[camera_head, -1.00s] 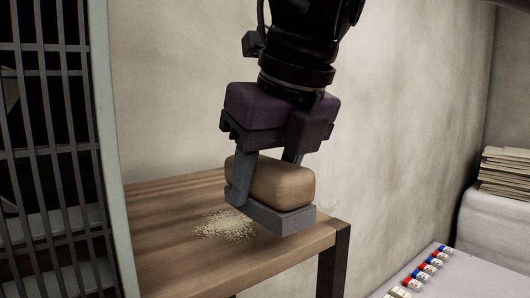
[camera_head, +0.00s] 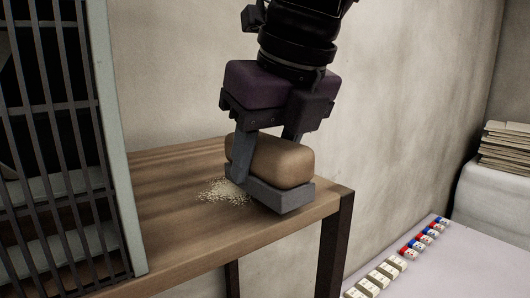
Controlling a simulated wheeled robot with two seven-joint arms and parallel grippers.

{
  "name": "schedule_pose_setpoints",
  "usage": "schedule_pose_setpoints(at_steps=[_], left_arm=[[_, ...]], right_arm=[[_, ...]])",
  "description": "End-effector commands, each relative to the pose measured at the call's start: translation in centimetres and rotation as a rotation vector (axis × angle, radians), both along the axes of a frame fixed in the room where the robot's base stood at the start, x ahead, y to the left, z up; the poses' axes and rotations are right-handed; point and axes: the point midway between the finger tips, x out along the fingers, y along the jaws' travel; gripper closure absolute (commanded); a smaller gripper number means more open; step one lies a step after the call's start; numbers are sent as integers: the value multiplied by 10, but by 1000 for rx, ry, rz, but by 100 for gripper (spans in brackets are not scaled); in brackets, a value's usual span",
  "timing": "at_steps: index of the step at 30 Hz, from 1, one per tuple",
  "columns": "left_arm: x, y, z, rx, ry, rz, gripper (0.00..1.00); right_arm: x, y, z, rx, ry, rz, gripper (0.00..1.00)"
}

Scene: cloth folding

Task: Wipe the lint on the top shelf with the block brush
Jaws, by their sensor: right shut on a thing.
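The block brush (camera_head: 283,163) has a tan rounded block top and a grey base. My right gripper (camera_head: 268,155) is shut on its block, coming down from above. The brush is low over the wooden top shelf (camera_head: 180,220), near its right end; I cannot tell if the base touches the wood. The lint (camera_head: 224,191) is a pale scattered patch on the shelf, just left of the brush and partly hidden behind it. My left gripper is not in view.
A grey barred rack (camera_head: 75,150) stands at the left, in front of the shelf's left part. A wall is behind the shelf. A paper stack (camera_head: 505,147) lies at the far right.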

Motion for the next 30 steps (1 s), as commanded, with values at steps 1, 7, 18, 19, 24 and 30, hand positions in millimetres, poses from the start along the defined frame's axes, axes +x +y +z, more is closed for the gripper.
schedule_pose_setpoints(at_steps=[1,7,18,19,24,30], left_arm=[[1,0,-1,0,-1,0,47],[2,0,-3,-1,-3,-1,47],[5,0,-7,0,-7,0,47],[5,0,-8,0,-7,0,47],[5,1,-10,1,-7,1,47],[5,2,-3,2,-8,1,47]], right_arm=[[0,0,-1,1,1,0,73],[0,0,-5,2,0,-1,73],[0,0,-13,1,1,0,73],[0,0,-14,1,1,0,73],[0,0,-17,1,1,0,73],[6,4,-14,0,2,-1,73]])
